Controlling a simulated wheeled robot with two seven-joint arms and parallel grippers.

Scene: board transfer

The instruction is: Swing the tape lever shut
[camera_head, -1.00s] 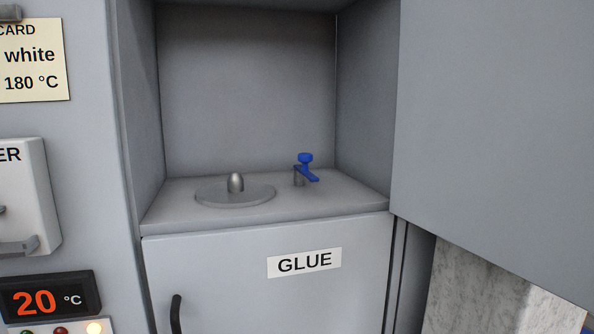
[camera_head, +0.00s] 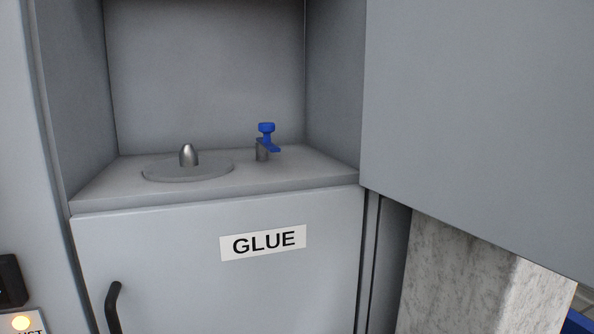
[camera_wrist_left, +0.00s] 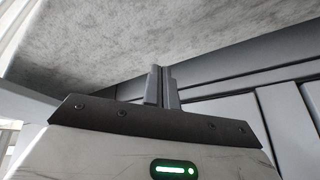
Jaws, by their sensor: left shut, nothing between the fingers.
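The tape lever (camera_head: 267,137) is a small blue lever with a knob on top, on a short grey post. It stands at the right of the shelf in the open grey recess in the head view. Its blue arm points to the right and toward the front. My left gripper (camera_wrist_left: 161,70) shows only in its wrist view, its two grey fingers together with nothing between them. It is away from the lever, which that view does not show. My right gripper is in no view.
A round grey plate (camera_head: 160,174) with a metal spindle (camera_head: 188,155) sits left of the lever. Below is a door with a GLUE label (camera_head: 263,243) and a black handle (camera_head: 113,308). A large grey panel (camera_head: 480,120) stands at the right. A mottled grey surface (camera_wrist_left: 120,40) spans the wrist view's top.

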